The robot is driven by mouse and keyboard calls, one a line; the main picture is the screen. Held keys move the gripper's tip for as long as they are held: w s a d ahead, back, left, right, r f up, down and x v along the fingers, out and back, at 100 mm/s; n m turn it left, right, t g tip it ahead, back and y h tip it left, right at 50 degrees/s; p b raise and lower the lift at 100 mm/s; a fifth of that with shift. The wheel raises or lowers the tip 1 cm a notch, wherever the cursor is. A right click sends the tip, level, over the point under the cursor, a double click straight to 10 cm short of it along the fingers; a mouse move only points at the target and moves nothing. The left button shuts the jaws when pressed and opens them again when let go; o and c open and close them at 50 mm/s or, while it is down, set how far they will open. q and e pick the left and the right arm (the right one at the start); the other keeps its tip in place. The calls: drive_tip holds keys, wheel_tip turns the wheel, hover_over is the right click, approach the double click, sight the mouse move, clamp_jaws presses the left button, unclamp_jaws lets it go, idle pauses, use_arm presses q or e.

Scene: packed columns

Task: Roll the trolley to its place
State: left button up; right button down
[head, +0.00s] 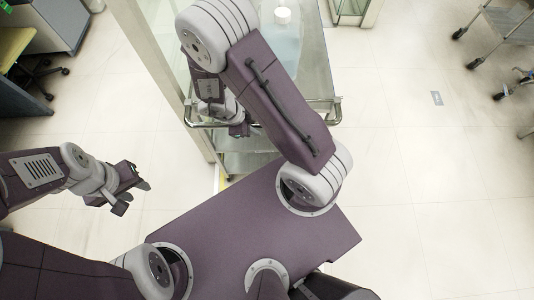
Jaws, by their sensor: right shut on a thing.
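The trolley (312,78) stands ahead of me at the top centre, with a glassy top, a metal push bar (325,121) on its near side and a lower shelf (245,165). My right arm reaches over it and hides much of its left part. My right gripper (240,130) is shut on the push bar at its left part; the arm partly covers the grip. My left gripper (132,198) is held out over the floor at the left, apart from the trolley, with its fingers spread and empty. No marked place for the trolley can be made out.
A pale upright frame (160,55) stands close along the trolley's left side. A white object (283,15) is on the trolley. A desk (18,95) and grey cabinet (50,22) are at upper left. A wheeled metal cart (495,28) is at upper right. Floor at right is clear.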

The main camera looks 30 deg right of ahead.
drive_tip(key=c, duration=1.5)
unclamp_jaws()
drive_tip(key=shift+s+a+f, duration=0.1)
drive_tip(key=shift+s+a, duration=0.05)
drive_tip(key=shift+s, duration=0.25)
drive_tip(key=o, duration=0.3)
drive_tip(key=shift+s+a, duration=0.15)
drive_tip(key=shift+r+p, duration=0.6)
drive_tip(key=shift+p, duration=0.05)
drive_tip(key=shift+p+v, duration=0.85)
drive_tip(key=shift+p, duration=0.1)
use_arm(q)
wheel_tip(320, 180, up, 10)
drive_tip(key=p, duration=0.7)
drive_tip(key=shift+s+a, duration=0.3)
drive_tip(key=shift+s, duration=0.1)
use_arm(e)
drive_tip(key=v, duration=0.5)
drive_tip(key=shift+a+r, duration=0.1)
drive_tip(key=shift+a, duration=0.15)
